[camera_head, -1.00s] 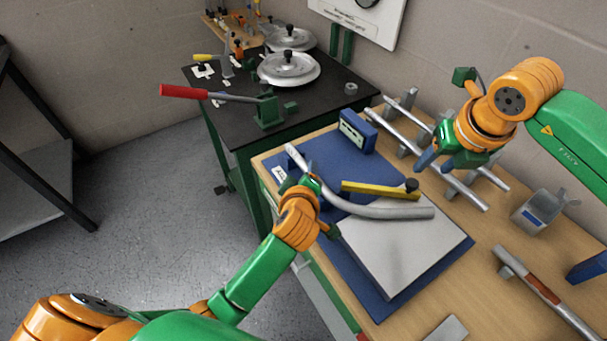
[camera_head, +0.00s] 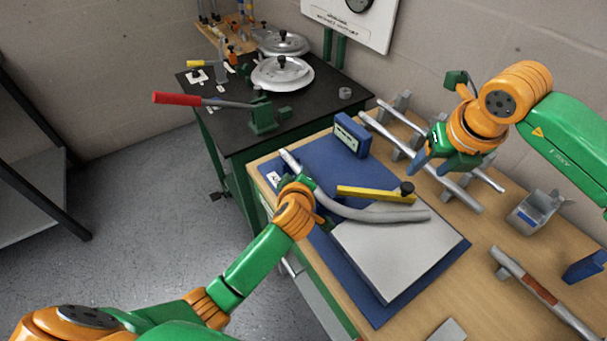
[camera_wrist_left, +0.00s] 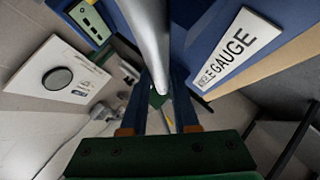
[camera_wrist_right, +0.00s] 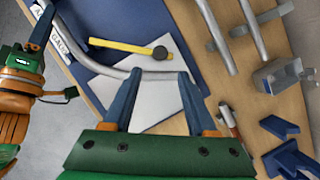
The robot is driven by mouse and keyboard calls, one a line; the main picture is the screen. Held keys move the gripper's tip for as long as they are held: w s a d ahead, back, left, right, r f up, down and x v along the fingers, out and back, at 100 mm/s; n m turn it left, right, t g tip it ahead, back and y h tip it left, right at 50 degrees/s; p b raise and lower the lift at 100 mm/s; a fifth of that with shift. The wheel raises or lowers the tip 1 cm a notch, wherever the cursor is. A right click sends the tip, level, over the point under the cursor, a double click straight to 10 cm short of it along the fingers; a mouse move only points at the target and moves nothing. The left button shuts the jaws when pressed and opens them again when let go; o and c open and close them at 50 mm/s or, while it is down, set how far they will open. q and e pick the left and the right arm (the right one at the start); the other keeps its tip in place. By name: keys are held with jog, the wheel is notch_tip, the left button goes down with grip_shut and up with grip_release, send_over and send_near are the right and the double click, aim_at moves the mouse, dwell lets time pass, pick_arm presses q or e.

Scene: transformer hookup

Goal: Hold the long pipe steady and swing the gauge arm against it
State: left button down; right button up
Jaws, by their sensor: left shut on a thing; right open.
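The long pipe (camera_head: 375,214) is grey and bent, and lies across the blue gauge mat (camera_head: 315,160) and the pale plate (camera_head: 400,260). My left gripper (camera_head: 302,182) is shut on the pipe near its far left end; in the left wrist view the pipe (camera_wrist_left: 150,45) runs between the fingers. The yellow gauge arm (camera_head: 365,193), with a black knob at its right end, lies just behind the pipe, a gap between them. My right gripper (camera_head: 436,172) is open and empty, above the bench right of the knob. The gauge arm also shows in the right wrist view (camera_wrist_right: 120,46).
A blue box (camera_head: 351,136) stands at the mat's back edge. Straight grey pipes on supports (camera_head: 425,165) lie behind and below my right gripper. A grey holder (camera_head: 535,210) and a grey-brown tool (camera_head: 540,290) lie to the right. A black table (camera_head: 290,110) stands behind.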

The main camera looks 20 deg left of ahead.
notch_tip(320, 180, down, 4)
jog(key=s+a+m+g+y, duration=0.1)
jog(key=s+a+m+y, duration=0.1)
jog(key=m+y, duration=0.15)
jog(key=m+t+y, duration=0.5)
jog(key=m+y, duration=0.2)
jog(key=m, duration=1.8)
send_near(410, 187)
jog(key=shift+h, duration=0.25)
jog(key=x, duration=0.8)
jog(key=shift+w+a, duration=0.15)
jog(key=shift+a, duration=0.25)
grip_shut()
